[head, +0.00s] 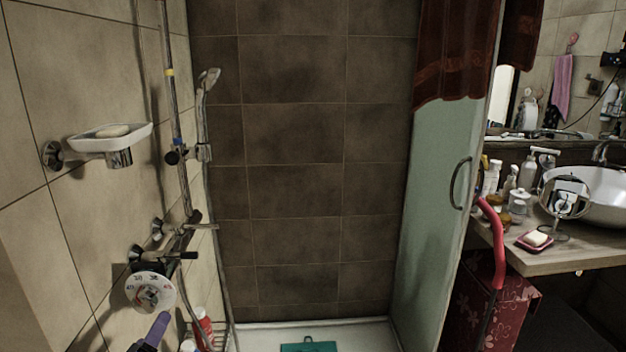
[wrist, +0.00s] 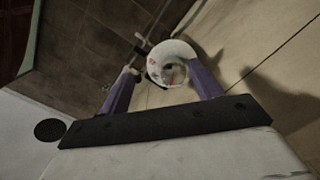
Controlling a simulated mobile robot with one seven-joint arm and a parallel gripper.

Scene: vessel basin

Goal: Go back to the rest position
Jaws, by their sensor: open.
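My gripper (wrist: 160,68) shows in the wrist view with its two purple fingers spread apart and nothing held between them. In the head view only a purple finger and a dark part of my gripper (head: 156,330) show at the bottom left edge. A round white dial with markings (head: 151,292) is on the left tiled wall, just above my gripper in the head view. In the wrist view the dial (wrist: 158,52) appears beyond and between the fingertips; I cannot tell how far away it is.
A soap dish (head: 98,143), shower rail (head: 177,110) and tap lever (head: 180,255) stick out from the left wall. Red bottles (head: 203,328) stand low beside it. A glass panel (head: 432,200) and a cluttered washbasin counter (head: 560,262) are at right. The middle of the shower is open.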

